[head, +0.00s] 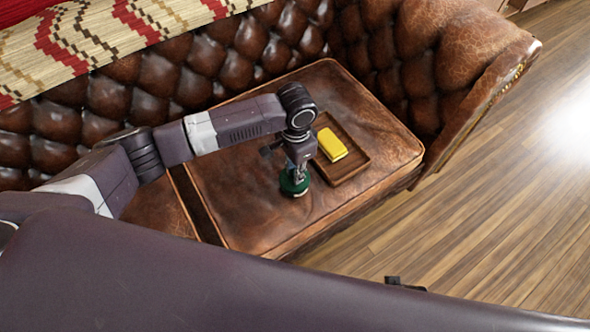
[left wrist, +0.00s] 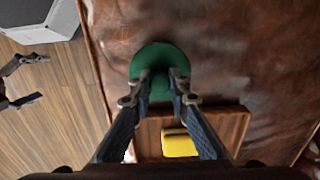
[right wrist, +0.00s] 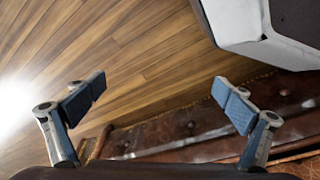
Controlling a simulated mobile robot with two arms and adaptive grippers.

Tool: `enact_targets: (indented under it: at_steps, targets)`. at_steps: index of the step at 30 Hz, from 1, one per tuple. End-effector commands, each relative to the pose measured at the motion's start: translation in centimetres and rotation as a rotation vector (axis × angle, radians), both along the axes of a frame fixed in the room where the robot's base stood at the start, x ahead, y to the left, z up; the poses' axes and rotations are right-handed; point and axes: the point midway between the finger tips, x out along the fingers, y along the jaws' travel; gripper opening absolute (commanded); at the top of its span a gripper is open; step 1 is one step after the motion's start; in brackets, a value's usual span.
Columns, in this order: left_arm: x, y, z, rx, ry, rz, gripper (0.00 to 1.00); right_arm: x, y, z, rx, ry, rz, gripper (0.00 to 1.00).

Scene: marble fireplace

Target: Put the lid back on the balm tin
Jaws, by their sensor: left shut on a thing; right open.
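No separate tin or lid shows elsewhere. My right gripper (right wrist: 160,100) is open and empty, out over the floor in front of the sofa.
The wooden tray (head: 359,158) lies on the brown leather cushion (head: 245,215) and holds a yellow block (head: 331,145). The tufted sofa back and right armrest (head: 465,60) rise around the cushion. Bare leather lies left of the green piece. Wooden floor (head: 480,210) is open at right.

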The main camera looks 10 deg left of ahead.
Motion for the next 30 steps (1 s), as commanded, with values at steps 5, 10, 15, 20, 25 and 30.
enact_targets:
  at_steps: [5,10,15,20,25,30]
  targets:
    - [0.0,-0.01,0.02,0.0,0.0,0.0,0.0,0.02,0.01,-0.28,0.001,-0.003,0.0,0.96]
    - [-0.01,-0.02,0.02,0.0,0.0,0.0,0.0,0.0,-0.01,-0.49,0.0,-0.002,0.001,0.96]
    - [-0.01,-0.02,0.01,0.0,0.0,0.0,0.0,-0.11,-0.07,-0.83,0.0,0.001,0.001,0.96]
    - [0.0,-0.03,-0.01,-0.001,-0.001,0.0,0.0,0.04,-0.02,-0.87,0.001,-0.005,0.002,0.96]
    - [0.0,-0.03,-0.01,0.0,0.0,0.0,0.0,0.02,0.0,-0.87,0.001,-0.005,0.002,0.96]
    - [0.0,-0.03,-0.01,0.0,0.0,0.0,0.19,-0.09,0.01,-0.9,0.001,-0.001,0.002,0.96]
